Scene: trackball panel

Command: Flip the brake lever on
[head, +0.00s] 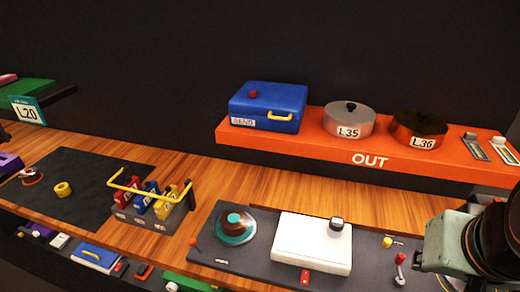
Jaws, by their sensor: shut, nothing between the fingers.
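A dark grey panel (259,274) lies along the front of the wooden counter. A lever with a red knob and pale base (400,260) stands at its right part, close to my arm. A small orange-tipped lever (194,243) stands at its left end. A red switch (305,277) sits at the front edge. The labels are too small to read, so I cannot tell which is the brake lever. A brown and teal trackball (235,226) sits in the panel. My green and black arm part covers the right side; my gripper's fingers do not show.
A yellow knob (387,242) is near the red-knobbed lever. A caddy (150,218) with a yellow handle stands left. An orange OUT shelf (300,146) holds a blue case and two pots behind.

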